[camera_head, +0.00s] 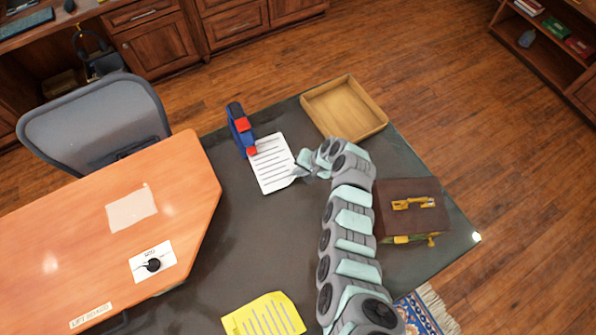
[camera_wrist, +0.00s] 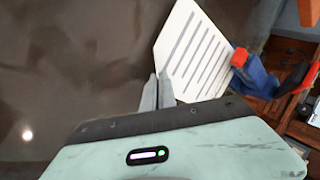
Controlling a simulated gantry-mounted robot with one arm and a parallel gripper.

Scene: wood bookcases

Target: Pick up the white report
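The white report (camera_head: 271,163) is a sheet with dark printed lines at the far side of the dark table. In the wrist view the report (camera_wrist: 192,55) extends up and right from my fingertips. My gripper (camera_head: 300,171) is at the report's lower right edge. In the wrist view my gripper's fingers (camera_wrist: 158,92) are close together, with the report's near corner at them. They look shut on that corner, but the contact is partly hidden. I cannot tell whether the report is lifted.
A blue and red object (camera_head: 241,129) stands against the report's far left edge. A wooden tray (camera_head: 374,126) is behind my gripper. A brown briefcase (camera_head: 411,207) lies right of my arm. Yellow paper (camera_head: 264,316) is at the front. An orange-brown board (camera_head: 75,235) fills the left.

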